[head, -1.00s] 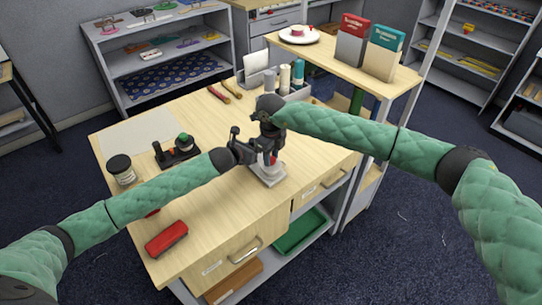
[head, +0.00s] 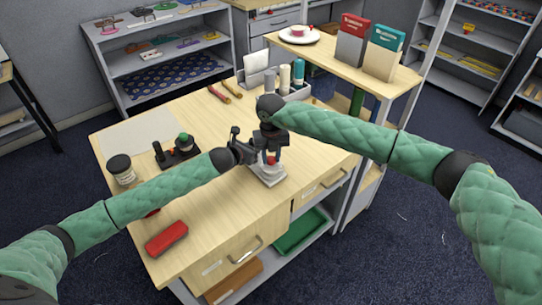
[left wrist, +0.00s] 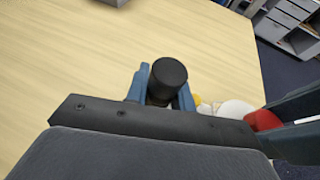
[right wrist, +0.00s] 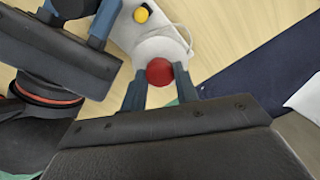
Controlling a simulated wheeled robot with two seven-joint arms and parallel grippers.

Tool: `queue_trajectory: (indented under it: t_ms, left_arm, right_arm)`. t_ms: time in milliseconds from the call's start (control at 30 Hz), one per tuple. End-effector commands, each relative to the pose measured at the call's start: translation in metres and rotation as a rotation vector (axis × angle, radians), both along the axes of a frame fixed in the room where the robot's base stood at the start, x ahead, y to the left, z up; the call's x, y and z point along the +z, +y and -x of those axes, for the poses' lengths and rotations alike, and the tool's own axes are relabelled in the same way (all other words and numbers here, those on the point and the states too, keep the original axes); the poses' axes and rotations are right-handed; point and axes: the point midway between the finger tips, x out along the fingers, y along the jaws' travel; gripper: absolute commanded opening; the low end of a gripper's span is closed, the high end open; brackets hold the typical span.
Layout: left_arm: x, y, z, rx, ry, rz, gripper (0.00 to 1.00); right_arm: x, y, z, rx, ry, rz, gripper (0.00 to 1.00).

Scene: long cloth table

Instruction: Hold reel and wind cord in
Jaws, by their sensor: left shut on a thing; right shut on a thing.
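The reel is a white drum (right wrist: 162,47) on a pale base (head: 268,178), standing near the table's front right edge. A red knob (right wrist: 160,72) sits on the drum. My right gripper (head: 271,158) comes from above and is shut on this knob, with one blue finger on each side. A thin pale cord (right wrist: 186,32) loops beside the drum. My left gripper (left wrist: 165,92) is shut on a dark upright cylinder (left wrist: 167,74), just left of the reel. It also shows at the upper left of the right wrist view (right wrist: 75,14). The cylinder's lower end is hidden.
A yellow knob (right wrist: 142,14) is on the base. A lidded jar (head: 121,170), a black stand with a green top (head: 183,146) and a red block (head: 166,238) lie left. A tray of spools (head: 285,80) stands behind. My two grippers are close together.

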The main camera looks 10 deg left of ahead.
Motion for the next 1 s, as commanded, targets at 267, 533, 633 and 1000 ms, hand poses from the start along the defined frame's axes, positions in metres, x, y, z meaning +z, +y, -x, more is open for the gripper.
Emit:
queue_trajectory:
  t_ms: [267,533,633,1000]
  left_arm:
    - [0.0001,-0.0032,0.0016,-0.005,0.000,0.003,0.00]
    - [0.0002,-0.0034,0.0016,-0.005,0.001,0.004,0.00]
    - [0.0002,-0.0034,0.0016,-0.005,0.000,0.003,0.00]
    - [0.0003,-0.0013,0.0005,-0.001,0.000,0.002,0.00]
  right_arm:
    - [0.0010,0.0012,-0.0007,-0.043,-0.002,-0.003,0.07]
    - [0.0012,0.0012,-0.0008,-0.044,-0.003,-0.003,0.07]
    - [0.0012,0.0013,-0.0007,-0.044,-0.003,-0.003,0.32]
    - [0.0008,0.0005,-0.0002,-0.043,-0.001,-0.001,0.52]
